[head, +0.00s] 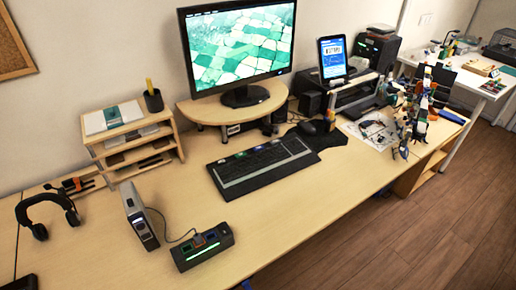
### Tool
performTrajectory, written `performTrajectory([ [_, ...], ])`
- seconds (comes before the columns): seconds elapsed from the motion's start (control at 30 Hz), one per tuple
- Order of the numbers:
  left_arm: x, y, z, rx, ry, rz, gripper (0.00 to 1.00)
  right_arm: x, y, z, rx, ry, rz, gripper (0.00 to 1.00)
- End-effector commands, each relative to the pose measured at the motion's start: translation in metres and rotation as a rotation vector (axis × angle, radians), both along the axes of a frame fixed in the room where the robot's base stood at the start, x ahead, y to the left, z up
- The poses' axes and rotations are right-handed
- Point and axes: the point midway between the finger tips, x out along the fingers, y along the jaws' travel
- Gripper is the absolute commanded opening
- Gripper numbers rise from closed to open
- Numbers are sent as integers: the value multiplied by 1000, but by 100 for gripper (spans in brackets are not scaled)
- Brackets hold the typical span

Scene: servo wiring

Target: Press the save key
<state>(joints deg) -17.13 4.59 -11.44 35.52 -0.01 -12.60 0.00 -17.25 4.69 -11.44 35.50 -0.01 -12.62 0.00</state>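A small black keypad (203,247) lies near the front of the desk, with a lit green bar and a few coloured keys along its top. A cable runs from it to a grey upright box (139,216) at its left. A long black keyboard (262,166) lies in the middle of the desk and has a few coloured patches near its back edge. Key labels are too small to read, so I cannot tell which key is save. Neither of my grippers is in view.
A monitor (238,52) stands on a wooden riser (190,111) behind the keyboard. A wooden letter tray (106,150) and headphones (40,231) are at the left. A tablet (332,58) and colourful clutter (421,104) are at the right. The desk (300,215) right of the keypad is clear.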

Motion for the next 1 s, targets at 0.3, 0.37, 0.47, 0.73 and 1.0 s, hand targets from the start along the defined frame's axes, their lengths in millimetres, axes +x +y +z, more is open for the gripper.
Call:
performTrajectory([
  [0.3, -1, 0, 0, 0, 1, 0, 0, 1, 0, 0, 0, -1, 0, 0],
  [0.37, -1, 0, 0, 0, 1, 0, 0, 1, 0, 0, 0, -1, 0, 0],
  [0.47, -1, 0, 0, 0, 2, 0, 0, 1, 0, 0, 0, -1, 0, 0],
  [0.73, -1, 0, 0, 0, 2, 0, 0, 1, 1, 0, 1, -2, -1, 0],
  [1.0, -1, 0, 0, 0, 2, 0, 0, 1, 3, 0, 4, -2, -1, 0],
])
